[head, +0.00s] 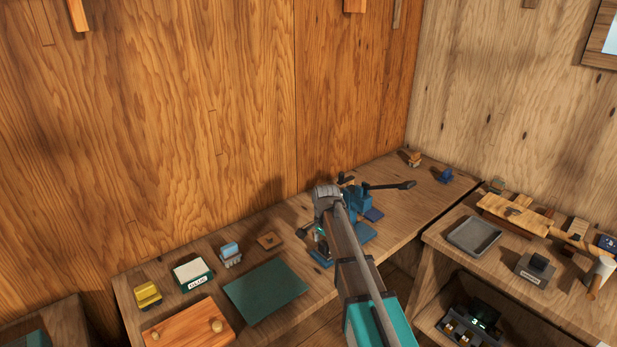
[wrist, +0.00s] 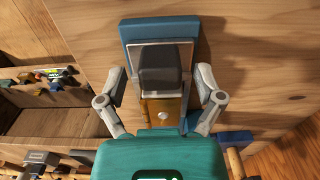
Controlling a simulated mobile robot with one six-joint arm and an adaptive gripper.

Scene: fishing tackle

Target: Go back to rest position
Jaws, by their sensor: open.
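My gripper (wrist: 161,80) is open in the wrist view, its two grey fingers spread to either side of a dark grey block. The block (wrist: 161,66) sits on an upright, tan-fronted part with a round light knob. A blue plate (wrist: 160,28) lies behind it. The fingers stand apart from the block, with nothing visibly gripped. In the head view my arm reaches over the bench beside a blue clamp-like device (head: 358,199) with a black lever. The arm hides much of the gripper and the parts below it there.
The wooden bench (head: 402,211) holds a green mat (head: 265,291), a wooden board (head: 187,326), a labelled box (head: 193,275) and a yellow item (head: 147,295). A second bench at right carries a grey tray (head: 474,236). Wooden walls rise close behind.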

